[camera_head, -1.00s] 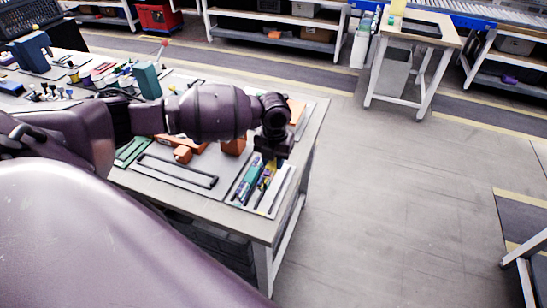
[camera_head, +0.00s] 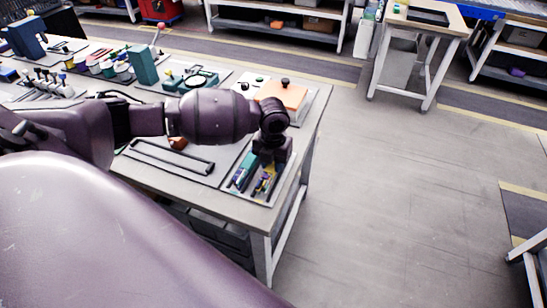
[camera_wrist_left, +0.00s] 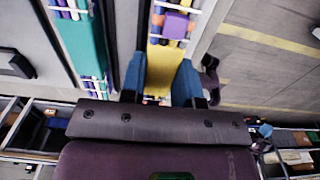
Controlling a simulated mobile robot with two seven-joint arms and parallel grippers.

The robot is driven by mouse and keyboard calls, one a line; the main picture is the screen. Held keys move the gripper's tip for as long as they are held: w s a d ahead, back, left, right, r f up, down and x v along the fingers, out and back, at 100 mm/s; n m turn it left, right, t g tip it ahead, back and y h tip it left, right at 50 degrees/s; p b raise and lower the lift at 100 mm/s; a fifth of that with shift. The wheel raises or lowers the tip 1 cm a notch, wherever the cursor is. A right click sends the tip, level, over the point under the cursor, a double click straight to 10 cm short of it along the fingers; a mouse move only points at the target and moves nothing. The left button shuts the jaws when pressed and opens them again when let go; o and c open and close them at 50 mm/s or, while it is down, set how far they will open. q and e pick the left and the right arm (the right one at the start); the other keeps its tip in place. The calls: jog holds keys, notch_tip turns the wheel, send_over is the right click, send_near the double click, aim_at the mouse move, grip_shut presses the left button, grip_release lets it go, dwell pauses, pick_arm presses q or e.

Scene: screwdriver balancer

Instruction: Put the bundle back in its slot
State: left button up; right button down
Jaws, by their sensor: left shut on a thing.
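My left gripper (camera_head: 272,163) reaches over the right end of the table and points down. Its blue fingers (camera_wrist_left: 161,88) are closed on the yellow bundle (camera_wrist_left: 160,62), which carries a purple block and several thin rods. The bundle's near end (camera_head: 264,185) shows below the gripper in the head view, at the grey tray (camera_head: 258,198). A teal bundle (camera_head: 243,173) lies to its left, and it also shows in the left wrist view (camera_wrist_left: 82,42). I cannot tell whether the yellow bundle rests in a slot. My right gripper is not in view.
The grey table's (camera_head: 230,207) right edge is close to the tray, with open floor (camera_head: 380,200) beyond. A black-handled frame (camera_head: 170,157) lies left of the tray. An orange block with a black knob (camera_head: 284,92) stands behind my wrist.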

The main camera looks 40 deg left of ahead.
pick_arm(q)
jog(key=shift+f, duration=0.2)
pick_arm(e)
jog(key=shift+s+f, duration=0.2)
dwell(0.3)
pick_arm(q)
jog(key=shift+f, duration=0.3)
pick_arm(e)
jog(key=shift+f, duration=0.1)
pick_arm(q)
jog(key=shift+f, duration=0.25)
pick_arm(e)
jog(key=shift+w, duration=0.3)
pick_arm(q)
jog(key=o, duration=0.9)
jog(key=shift+o, duration=0.2)
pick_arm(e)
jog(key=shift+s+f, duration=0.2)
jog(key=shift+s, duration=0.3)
pick_arm(q)
jog(key=shift+r, duration=0.15)
